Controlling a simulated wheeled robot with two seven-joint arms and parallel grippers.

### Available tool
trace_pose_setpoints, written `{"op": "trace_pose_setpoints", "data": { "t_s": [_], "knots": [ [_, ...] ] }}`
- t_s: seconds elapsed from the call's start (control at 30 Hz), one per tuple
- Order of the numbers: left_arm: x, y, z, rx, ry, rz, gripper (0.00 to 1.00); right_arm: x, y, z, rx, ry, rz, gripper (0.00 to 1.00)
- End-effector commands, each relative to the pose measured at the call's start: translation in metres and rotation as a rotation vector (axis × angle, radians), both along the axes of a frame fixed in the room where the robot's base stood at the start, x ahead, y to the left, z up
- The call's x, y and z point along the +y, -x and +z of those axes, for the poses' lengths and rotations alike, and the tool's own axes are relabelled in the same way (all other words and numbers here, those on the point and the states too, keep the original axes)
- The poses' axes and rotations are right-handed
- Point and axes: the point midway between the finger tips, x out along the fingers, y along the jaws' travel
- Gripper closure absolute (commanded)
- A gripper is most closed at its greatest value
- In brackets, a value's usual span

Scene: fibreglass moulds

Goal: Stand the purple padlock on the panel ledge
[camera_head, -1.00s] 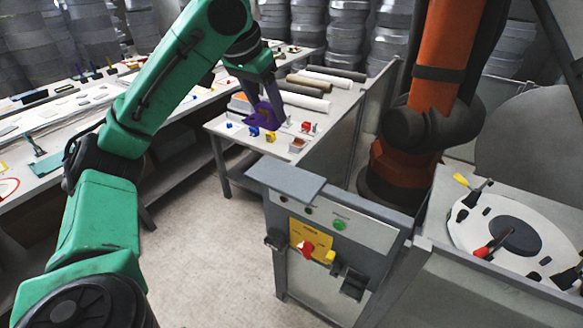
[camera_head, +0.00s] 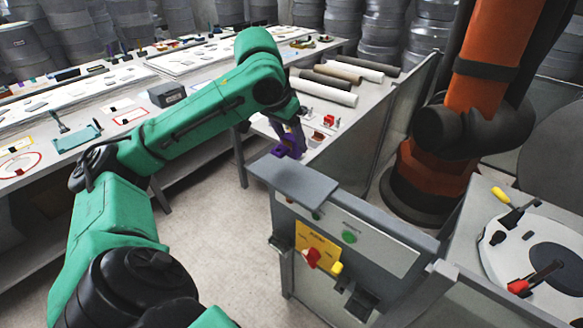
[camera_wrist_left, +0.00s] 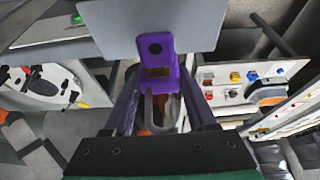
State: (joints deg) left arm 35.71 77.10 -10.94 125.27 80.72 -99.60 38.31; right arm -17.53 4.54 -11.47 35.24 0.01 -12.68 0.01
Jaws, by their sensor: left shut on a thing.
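The purple padlock (camera_head: 285,148) is in the jaws of my left gripper (camera_head: 291,138), just behind the panel ledge in the head view. In the left wrist view the padlock (camera_wrist_left: 157,65) has its body pointing away from the gripper and its grey shackle toward it, between the fingers of my left gripper (camera_wrist_left: 160,100). The panel ledge (camera_head: 294,182) is a flat grey plate on top of the control panel. It also shows in the left wrist view (camera_wrist_left: 110,22), partly behind the padlock; whether they touch I cannot tell. My right gripper is out of view.
The control panel (camera_head: 365,248) has a green button, a red knob and a yellow sign under the ledge. A table (camera_head: 318,130) with rolls and small items stands behind. An orange robot arm (camera_head: 490,60) and a white mould (camera_head: 500,245) are at right.

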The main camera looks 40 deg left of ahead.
Motion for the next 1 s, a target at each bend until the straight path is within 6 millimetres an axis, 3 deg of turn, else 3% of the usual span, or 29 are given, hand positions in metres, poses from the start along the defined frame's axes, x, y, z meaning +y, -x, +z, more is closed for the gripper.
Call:
{"op": "trace_pose_setpoints", "data": {
  "t_s": [0.03,0.3,0.6,0.63,0.67,0.7,1.0],
  "knots": [
    [0.001,0.001,-0.017,0.004,-0.004,0.001,1.00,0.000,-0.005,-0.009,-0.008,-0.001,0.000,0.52],
    [0.000,0.001,-0.061,0.002,-0.001,-0.001,1.00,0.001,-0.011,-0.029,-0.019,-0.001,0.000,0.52],
    [0.000,0.000,-0.062,-0.001,0.000,-0.001,1.00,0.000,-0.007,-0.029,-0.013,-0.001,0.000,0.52],
    [0.000,0.000,-0.061,0.000,0.000,-0.001,0.32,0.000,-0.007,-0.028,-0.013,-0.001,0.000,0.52],
    [0.000,0.000,-0.061,0.000,0.001,-0.001,0.20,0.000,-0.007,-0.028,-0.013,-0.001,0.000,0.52],
    [0.000,0.000,-0.061,0.000,0.001,0.000,0.13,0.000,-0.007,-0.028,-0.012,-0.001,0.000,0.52],
    [0.000,0.000,-0.059,0.000,0.001,0.000,0.13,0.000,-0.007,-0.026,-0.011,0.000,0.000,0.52]
  ]
}}
